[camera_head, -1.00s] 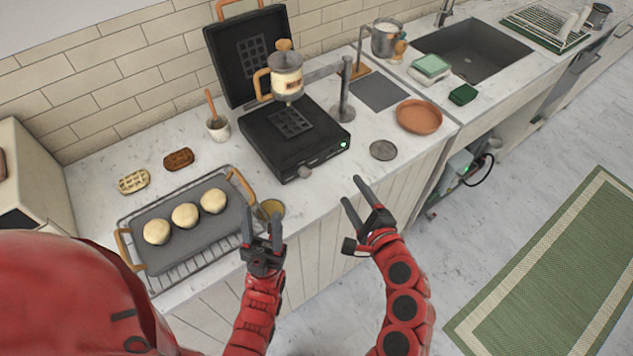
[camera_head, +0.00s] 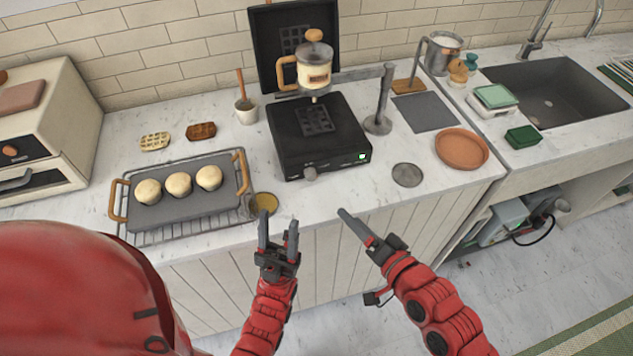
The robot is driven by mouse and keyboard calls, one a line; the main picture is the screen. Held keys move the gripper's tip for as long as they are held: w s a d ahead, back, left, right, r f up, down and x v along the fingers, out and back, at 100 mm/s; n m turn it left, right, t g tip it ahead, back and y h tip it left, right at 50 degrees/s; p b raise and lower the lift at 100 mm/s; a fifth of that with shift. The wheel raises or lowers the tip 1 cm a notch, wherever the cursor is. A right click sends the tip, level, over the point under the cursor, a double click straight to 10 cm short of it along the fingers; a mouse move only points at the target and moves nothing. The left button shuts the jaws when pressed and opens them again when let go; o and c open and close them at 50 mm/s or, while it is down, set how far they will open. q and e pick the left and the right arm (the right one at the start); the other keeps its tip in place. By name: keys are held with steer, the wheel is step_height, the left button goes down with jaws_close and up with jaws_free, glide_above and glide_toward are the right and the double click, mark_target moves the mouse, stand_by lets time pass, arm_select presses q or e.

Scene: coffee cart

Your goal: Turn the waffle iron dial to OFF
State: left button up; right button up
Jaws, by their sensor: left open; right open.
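The black waffle iron (camera_head: 290,140) stands open on the counter, its lid (camera_head: 268,45) raised at the back. Its grey dial (camera_head: 310,174) sits on the front face, and a green light (camera_head: 362,156) glows at the right of that face. The dial's setting is too small to read. My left gripper (camera_head: 278,228) is open and empty, in front of the counter edge, below and left of the dial. My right gripper (camera_head: 362,222) is open and empty, in front of the counter, below and right of the dial. Neither touches the iron.
A tray (camera_head: 160,212) with round buns lies left, beside a yellow-filled cup (camera_head: 263,203). A grey disc (camera_head: 407,174) and terracotta plate (camera_head: 462,148) lie right. Counter directly before the dial is clear.

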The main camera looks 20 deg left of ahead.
mark_target(312, 178)
steer(key=p+x, duration=0.1)
steer(key=x, duration=1.5)
steer(key=shift+a+r, duration=0.15)
steer(key=shift+w+a+f+p, duration=0.2)
steer(key=shift+w+f+p, duration=0.05)
steer(key=shift+p, duration=0.05)
jaws_close()
